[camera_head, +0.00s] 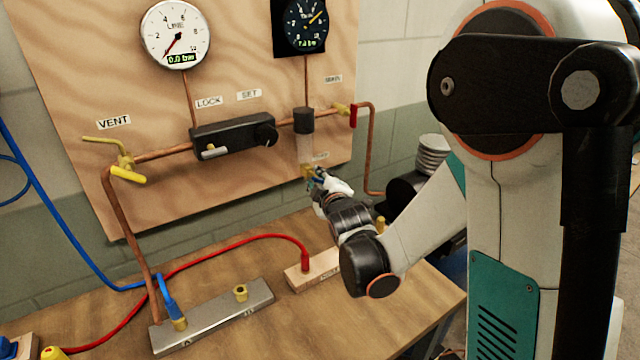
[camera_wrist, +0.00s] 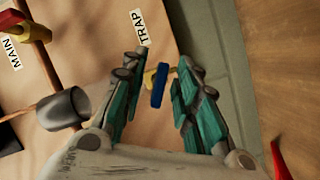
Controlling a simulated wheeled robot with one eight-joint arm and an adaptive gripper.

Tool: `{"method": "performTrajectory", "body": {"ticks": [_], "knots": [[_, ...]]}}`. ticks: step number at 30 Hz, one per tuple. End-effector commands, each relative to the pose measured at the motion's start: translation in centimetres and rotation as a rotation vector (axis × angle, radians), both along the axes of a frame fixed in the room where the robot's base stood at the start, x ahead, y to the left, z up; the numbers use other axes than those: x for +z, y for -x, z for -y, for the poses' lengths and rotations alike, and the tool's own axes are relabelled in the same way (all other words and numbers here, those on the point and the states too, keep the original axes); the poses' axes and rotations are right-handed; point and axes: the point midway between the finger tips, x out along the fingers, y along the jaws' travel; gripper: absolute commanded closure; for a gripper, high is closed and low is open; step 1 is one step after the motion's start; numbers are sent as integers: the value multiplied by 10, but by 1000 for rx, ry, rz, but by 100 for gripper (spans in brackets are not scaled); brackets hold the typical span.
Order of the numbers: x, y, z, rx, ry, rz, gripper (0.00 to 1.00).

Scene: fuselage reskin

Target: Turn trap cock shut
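The trap cock has a blue handle (camera_wrist: 160,86) and a yellow brass body (camera_wrist: 149,75), next to the TRAP label (camera_wrist: 141,27) in the wrist view. My gripper (camera_wrist: 159,68) is open, with one teal-padded finger on each side of the blue handle. Gaps show between the handle and both fingers. In the head view my gripper (camera_head: 318,178) is at the foot of the trap (camera_head: 304,148), which hangs below a dark cap. There the brass of the cock (camera_head: 307,171) shows, but my gripper mostly hides the handle.
The wooden panel (camera_head: 240,85) stands behind the cock. The MAIN valve has a red handle (camera_head: 353,115); the VENT valve has a yellow one (camera_head: 128,175). A black regulator (camera_head: 235,136) is left of the trap. A bench (camera_head: 290,315) with hoses and a metal manifold (camera_head: 212,318) lies below.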

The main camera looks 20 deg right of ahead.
Motion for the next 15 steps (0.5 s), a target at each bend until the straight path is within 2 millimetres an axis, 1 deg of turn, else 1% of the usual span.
{"method": "performTrajectory", "body": {"ticks": [7, 8, 9, 11, 12, 15], "knots": [[0, -1, 0, 0, 0, 0, 72], [0, -1, 0, 0, 0, 0, 74], [0, -1, 0, 0, 0, 0, 83], [0, -1, 0, 0, -1, 0, 97], [0, -1, 0, 0, -1, 0, 100], [0, -1, 0, 0, -1, 0, 100]]}}
